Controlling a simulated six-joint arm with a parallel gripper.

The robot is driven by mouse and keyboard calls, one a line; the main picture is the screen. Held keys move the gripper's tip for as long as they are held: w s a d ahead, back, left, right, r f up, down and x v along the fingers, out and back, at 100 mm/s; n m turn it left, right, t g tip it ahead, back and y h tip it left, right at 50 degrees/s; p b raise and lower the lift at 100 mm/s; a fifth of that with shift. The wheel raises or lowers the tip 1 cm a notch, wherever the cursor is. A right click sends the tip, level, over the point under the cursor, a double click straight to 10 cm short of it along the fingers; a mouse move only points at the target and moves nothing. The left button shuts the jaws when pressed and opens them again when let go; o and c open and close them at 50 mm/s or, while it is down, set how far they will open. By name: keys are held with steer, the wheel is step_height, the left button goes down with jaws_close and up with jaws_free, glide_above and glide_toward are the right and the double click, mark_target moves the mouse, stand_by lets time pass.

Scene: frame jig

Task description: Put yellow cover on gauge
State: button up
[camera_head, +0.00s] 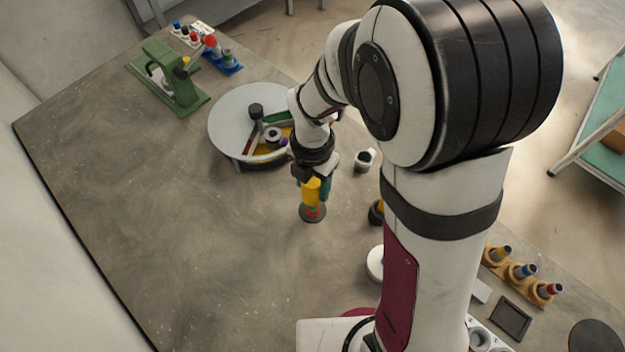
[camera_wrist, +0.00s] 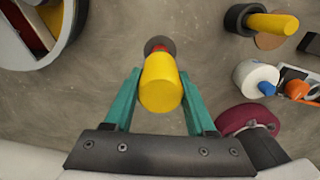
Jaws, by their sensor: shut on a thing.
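The yellow cover (camera_head: 311,190) is a small upright cylinder held in my gripper (camera_head: 314,182). In the wrist view the cover (camera_wrist: 160,88) sits between the two green fingers of my gripper (camera_wrist: 160,76), which are shut on it. Directly below the cover is what looks like the gauge (camera_head: 313,213), with green and red bands on a dark round base. In the wrist view only a bit of the red part and the dark disc (camera_wrist: 160,43) show past the cover. I cannot tell whether the cover touches the gauge or hangs just above it.
A round divided tray (camera_head: 228,112) stands behind my gripper, with a green press-like fixture (camera_head: 172,82) farther back. In the wrist view a yellow-topped dark part (camera_wrist: 270,23) and a white round part (camera_wrist: 254,76) lie to the right. The table left of the gauge is clear.

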steer(key=shift+f, duration=0.1)
stand_by(0.3)
steer(key=shift+f, duration=3.4)
steer(key=o, duration=1.6)
steer(key=shift+c, duration=0.2)
steer(key=shift+r, duration=0.75)
